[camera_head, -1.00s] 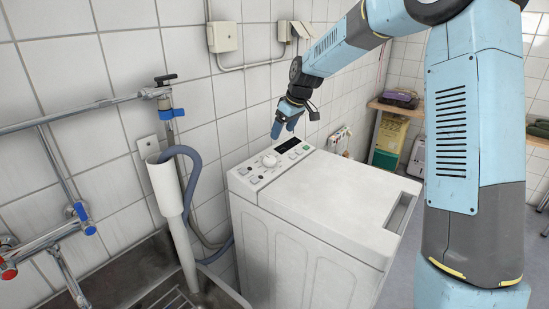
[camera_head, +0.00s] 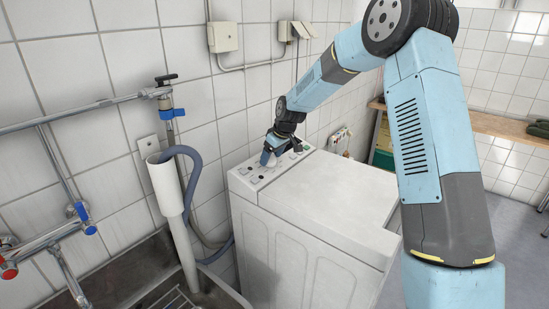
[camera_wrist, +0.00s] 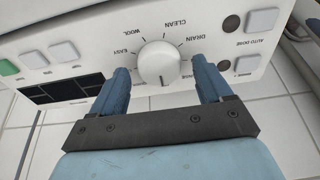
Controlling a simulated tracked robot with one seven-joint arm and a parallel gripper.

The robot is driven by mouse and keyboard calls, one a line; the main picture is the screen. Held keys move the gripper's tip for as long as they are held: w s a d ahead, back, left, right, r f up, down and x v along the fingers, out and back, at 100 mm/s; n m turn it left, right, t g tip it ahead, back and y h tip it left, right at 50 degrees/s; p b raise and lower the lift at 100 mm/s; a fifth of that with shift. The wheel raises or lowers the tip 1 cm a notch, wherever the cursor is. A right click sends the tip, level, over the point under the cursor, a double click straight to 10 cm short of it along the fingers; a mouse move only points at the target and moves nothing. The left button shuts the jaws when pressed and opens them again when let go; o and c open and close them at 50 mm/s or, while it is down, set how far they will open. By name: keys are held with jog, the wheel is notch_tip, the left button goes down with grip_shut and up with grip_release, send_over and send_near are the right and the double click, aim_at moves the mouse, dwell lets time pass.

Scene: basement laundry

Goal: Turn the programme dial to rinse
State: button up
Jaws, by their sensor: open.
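The white programme dial (camera_wrist: 158,63) sits on the washing machine's control panel in the wrist view. Printed words around it include EASY, WOOL, CLEAN and DRAIN; the lettering below the dial is partly hidden. A dark mark shows on the dial's lower edge. My gripper (camera_wrist: 160,84) is open, with one blue finger on each side of the dial and a visible gap to each. In the head view my gripper (camera_head: 269,158) is down at the panel of the white top-loading washing machine (camera_head: 335,195) and largely hides the dial.
Square buttons (camera_wrist: 64,52) and a dark display (camera_wrist: 66,90) lie left of the dial in the wrist view. An AUTO DOSE button (camera_wrist: 262,21) is at right. In the head view, a grey hose (camera_head: 192,165) and white standpipe (camera_head: 166,185) stand left of the machine, above a sink (camera_head: 125,275).

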jog(key=shift+w+a+f, duration=0.1)
jog(key=shift+w+f, duration=0.05)
jog(key=shift+f, duration=0.25)
